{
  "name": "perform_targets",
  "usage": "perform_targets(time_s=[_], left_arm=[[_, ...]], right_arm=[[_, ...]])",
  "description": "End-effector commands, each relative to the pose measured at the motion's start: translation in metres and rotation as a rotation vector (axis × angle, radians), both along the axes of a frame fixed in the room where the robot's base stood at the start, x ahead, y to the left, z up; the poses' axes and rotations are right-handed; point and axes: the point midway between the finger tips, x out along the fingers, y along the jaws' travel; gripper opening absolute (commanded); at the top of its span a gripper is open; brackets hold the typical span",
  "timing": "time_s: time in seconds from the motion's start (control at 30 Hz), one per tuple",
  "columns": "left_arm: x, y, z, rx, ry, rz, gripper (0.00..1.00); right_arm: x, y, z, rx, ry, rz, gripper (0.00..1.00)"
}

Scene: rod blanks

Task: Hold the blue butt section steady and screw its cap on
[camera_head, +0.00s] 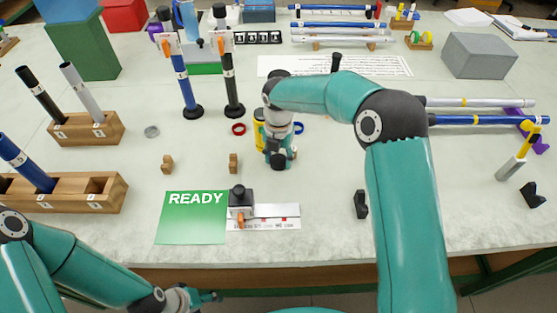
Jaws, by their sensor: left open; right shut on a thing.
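A blue section (25,163) marked 5 leans in a slot of the long wooden rack at the left. Another blue section (184,85) stands upright on a round black foot, next to a black section (230,85). Which one the task means cannot be told. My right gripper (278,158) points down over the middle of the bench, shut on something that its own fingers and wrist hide. A yellow piece (259,130) shows just beside it. My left gripper (205,297) is open and empty at the bottom, in front of the bench edge. No cap is clearly identifiable.
A green READY card (190,218) and a black-topped device (241,200) lie near the front. Red (239,129) and blue (298,128) rings and small wooden rests (233,163) lie mid-bench. Long rods (480,120) lie at the right.

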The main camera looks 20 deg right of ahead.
Motion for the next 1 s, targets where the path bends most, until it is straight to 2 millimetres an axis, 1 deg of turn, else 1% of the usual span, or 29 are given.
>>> perform_targets(time_s=[0.27, 0.47, 0.57, 0.67, 0.87, 1.0], left_arm=[[0.0, 0.0, 0.0, 0.0, 0.0, 0.0, 0.63], [0.0, 0.0, -0.001, 0.0, 0.0, 0.0, 0.63], [0.0, 0.0, -0.001, 0.0, 0.0, 0.0, 0.63], [0.0, 0.0, -0.001, 0.0, 0.0, 0.0, 0.63], [0.0, 0.0, -0.001, 0.0, 0.0, 0.0, 0.63], [0.0, 0.0, 0.002, 0.0, 0.0, 0.0, 0.63]], right_arm=[[0.0, 0.0, 0.003, 0.0, -0.001, 0.0, 0.34], [0.001, 0.0, 0.017, 0.0, -0.003, -0.001, 0.34], [0.001, 0.0, 0.031, 0.001, -0.003, 0.0, 0.34], [0.001, 0.0, 0.048, 0.001, -0.006, 0.0, 0.34], [0.001, 0.001, 0.091, 0.001, -0.005, 0.0, 0.34], [0.001, 0.0, 0.125, 0.002, -0.006, -0.001, 0.34]])
